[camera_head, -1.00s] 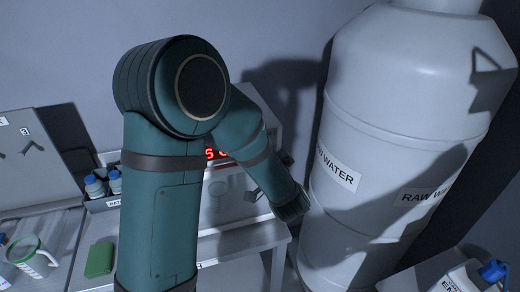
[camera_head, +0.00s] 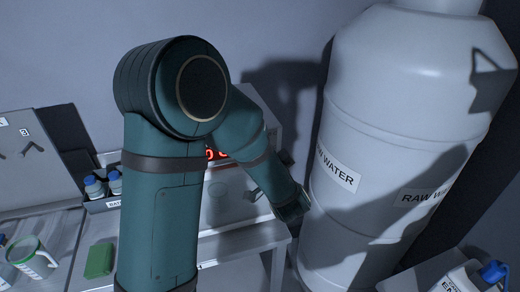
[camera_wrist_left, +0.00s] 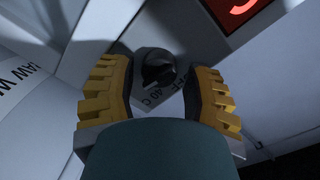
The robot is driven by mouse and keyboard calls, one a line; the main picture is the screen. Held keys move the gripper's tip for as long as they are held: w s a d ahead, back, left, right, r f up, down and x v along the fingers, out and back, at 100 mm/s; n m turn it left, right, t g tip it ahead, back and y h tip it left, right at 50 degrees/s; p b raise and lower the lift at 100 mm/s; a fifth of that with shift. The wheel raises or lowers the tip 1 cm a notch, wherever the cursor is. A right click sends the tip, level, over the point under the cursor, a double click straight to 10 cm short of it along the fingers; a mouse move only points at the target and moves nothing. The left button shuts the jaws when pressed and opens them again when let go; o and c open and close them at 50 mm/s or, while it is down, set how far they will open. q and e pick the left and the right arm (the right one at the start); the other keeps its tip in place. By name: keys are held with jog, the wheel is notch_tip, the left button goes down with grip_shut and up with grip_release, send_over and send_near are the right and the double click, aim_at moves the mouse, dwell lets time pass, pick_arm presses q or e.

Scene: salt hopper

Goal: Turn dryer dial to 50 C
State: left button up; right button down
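The dryer (camera_head: 218,213) is a pale box against the wall, largely hidden behind my left arm. Part of its red display (camera_head: 212,154) shows; the digits are cut off by the arm. The red display shows at the top right (camera_wrist_left: 238,10). My left gripper (camera_wrist_left: 158,92) has its yellow-padded fingers spread, one on each side of the dial, with visible gaps. Its fingertips cannot be made out in the head view. My right gripper is not in view.
A large white raw water tank (camera_head: 395,130) stands close right of the dryer. Blue-capped bottles in a grey bin (camera_head: 103,203), a green block (camera_head: 99,260) and a jug (camera_head: 35,262) are at the left. A blue-capped container (camera_head: 470,280) is at the lower right.

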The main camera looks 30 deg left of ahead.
pick_arm(q)
jog(key=v, duration=1.1)
jog(key=shift+s+d, duration=0.25)
jog(key=shift+d, duration=0.1)
jog(key=w+d+f+h+b, duration=0.25)
jog(key=f+h, duration=0.25)
jog(key=f, duration=0.7)
jog(key=w+d+f+h+b, duration=0.25)
jog(key=f+h, duration=0.25)
jog(key=f, duration=0.6)
jog(key=s+d+f+n+g+h+b, duration=0.1)
jog(key=s+d+f+g+h+b, duration=0.2)
jog(key=s+f, duration=0.3)
jog(key=s+d+f+n+g+h+b, duration=0.2)
jog(key=s+f+g, duration=0.4)
jog(key=f, duration=0.9)
jog(key=shift+s+d+h+b, duration=0.75)
jog(key=shift+s+d+h, duration=0.1)
jog(key=shift+d+h, duration=0.35)
jog(key=shift+a+f, duration=0.15)
